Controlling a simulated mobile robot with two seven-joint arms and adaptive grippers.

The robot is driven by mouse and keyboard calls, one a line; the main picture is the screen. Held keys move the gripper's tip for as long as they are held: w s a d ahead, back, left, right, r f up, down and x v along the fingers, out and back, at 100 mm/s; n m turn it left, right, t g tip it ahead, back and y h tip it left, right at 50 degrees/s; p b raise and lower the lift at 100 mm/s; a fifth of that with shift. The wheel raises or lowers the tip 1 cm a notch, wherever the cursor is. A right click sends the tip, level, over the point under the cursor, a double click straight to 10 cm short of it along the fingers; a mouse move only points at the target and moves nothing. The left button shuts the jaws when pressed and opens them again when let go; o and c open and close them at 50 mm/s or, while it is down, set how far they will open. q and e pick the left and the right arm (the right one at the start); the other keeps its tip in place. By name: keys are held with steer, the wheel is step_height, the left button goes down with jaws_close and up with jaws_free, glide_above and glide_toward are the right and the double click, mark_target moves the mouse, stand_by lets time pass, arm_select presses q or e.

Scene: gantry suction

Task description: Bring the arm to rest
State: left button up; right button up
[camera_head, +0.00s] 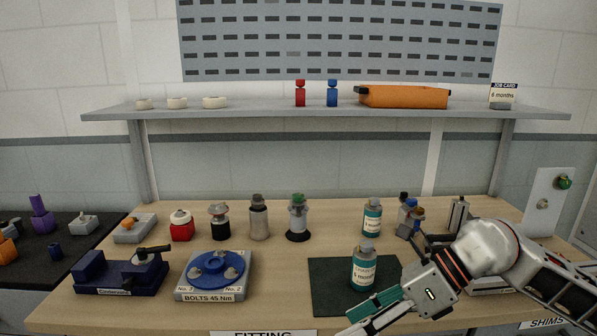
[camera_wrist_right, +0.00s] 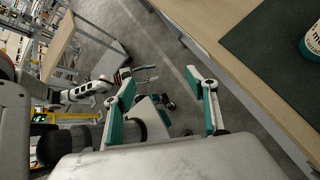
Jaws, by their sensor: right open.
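My right arm reaches in from the right in the head view. Its gripper (camera_head: 362,317) is at the bench's front edge, in front of the dark green mat (camera_head: 328,284). In the right wrist view the gripper (camera_wrist_right: 160,78) has its teal fingers apart, with nothing between them but floor beyond. A teal bottle (camera_head: 363,272) with a white label stands upright on the mat, behind and apart from the fingers. Its edge shows in the right wrist view (camera_wrist_right: 312,42). What looks like my left gripper (camera_wrist_right: 142,75) is small there, its jaws unclear.
A second teal bottle (camera_head: 372,217) and small bottles (camera_head: 409,218) stand behind the mat, close to my right forearm. A blue round fixture (camera_head: 218,268) and a dark vise (camera_head: 120,272) stand left. A shelf (camera_head: 270,113) spans above.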

steer(key=s+a+r+m+y, duration=0.3)
steer(key=s+a+m+y, duration=0.15)
steer(key=a+y, duration=0.4)
steer(key=w+d+f+m+t, duration=0.25)
steer(key=w+m+t, duration=0.25)
steer(key=m+t, duration=0.75)
steer(key=d+f+m+t+h, duration=0.2)
steer(key=d+f+m+h, duration=0.3)
steer(key=f+m, duration=0.4)
steer(key=d+f+m+t+h, duration=0.2)
steer(key=d+f+m+h, duration=0.3)
steer(key=f+m, duration=0.4)
steer(key=s+d+f+m+g+h, duration=0.3)
steer(key=s+f, duration=0.4)
steer(key=f, duration=0.3)
steer(key=s+d+f+m+g+h, duration=0.3)
steer(key=s+f+m, duration=0.2)
steer(key=s+f, duration=0.3)
steer(key=shift+f, duration=0.9)
